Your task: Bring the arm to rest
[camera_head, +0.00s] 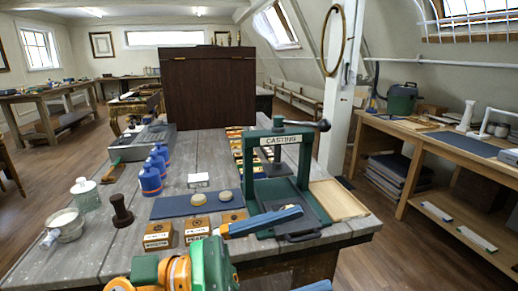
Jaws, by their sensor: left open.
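My left gripper (284,215) is blue with an orange base. It reaches to the right over the front of the workbench (90,258), seen side-on in the head view. It is open and I see nothing held in it. My left arm, green and orange, comes in at the bottom edge. The gripper overlaps the front of the green casting press (247,160) in the picture; I cannot tell whether they touch.
Wooden blocks (158,236), a blue mat (172,207) with round pieces, blue bottles (150,180), a dark spool (121,211), a glass jar (84,194) and a bowl (64,225) crowd the bench. A wooden tray (340,200) lies right of the press. Floor (385,250) is clear to the right.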

